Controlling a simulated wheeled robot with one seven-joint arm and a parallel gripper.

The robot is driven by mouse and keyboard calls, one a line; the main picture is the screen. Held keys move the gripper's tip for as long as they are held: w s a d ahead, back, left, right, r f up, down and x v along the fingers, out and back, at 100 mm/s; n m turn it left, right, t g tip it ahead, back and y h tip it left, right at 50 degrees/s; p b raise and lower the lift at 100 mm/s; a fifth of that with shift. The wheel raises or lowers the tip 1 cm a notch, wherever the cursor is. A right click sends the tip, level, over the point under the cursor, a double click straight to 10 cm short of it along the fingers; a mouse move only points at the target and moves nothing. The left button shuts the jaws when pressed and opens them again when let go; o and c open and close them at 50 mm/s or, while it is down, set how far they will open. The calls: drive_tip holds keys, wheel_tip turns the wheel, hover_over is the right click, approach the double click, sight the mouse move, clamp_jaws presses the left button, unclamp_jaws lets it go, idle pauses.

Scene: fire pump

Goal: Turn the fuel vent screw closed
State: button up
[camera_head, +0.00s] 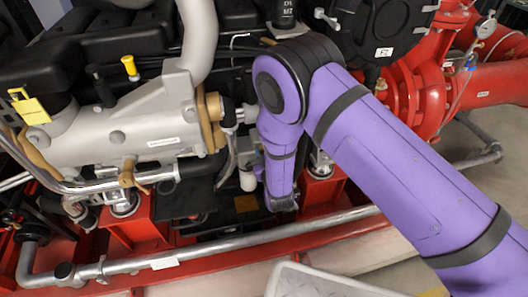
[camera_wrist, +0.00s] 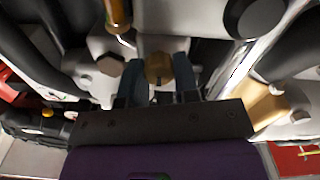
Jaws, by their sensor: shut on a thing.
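The fuel vent screw (camera_wrist: 158,69) appears to be the brass-coloured hex head between my fingers in the wrist view. My gripper (camera_wrist: 158,64) has one dark finger on each side of this head and is shut on it. The head sits on a pale grey metal housing (camera_wrist: 138,46). How far the screw is turned does not show. In the head view my purple arm reaches down to the engine's side, and it hides the screw and my fingertips.
A darker hex plug (camera_wrist: 110,65) sits just left of the screw. A brass fitting (camera_wrist: 118,14) hangs above, and a silver pipe (camera_wrist: 245,65) runs close on the right. In the head view a grey pipe (camera_head: 240,241) crosses the red base frame below my arm.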

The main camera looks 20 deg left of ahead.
drive_tip(key=shift+s+f, duration=0.1)
drive_tip(key=shift+f, duration=0.05)
drive_tip(key=o, duration=0.9)
drive_tip(key=v, duration=1)
drive_tip(key=shift+s+d, duration=0.25)
drive_tip(key=shift+s, duration=0.05)
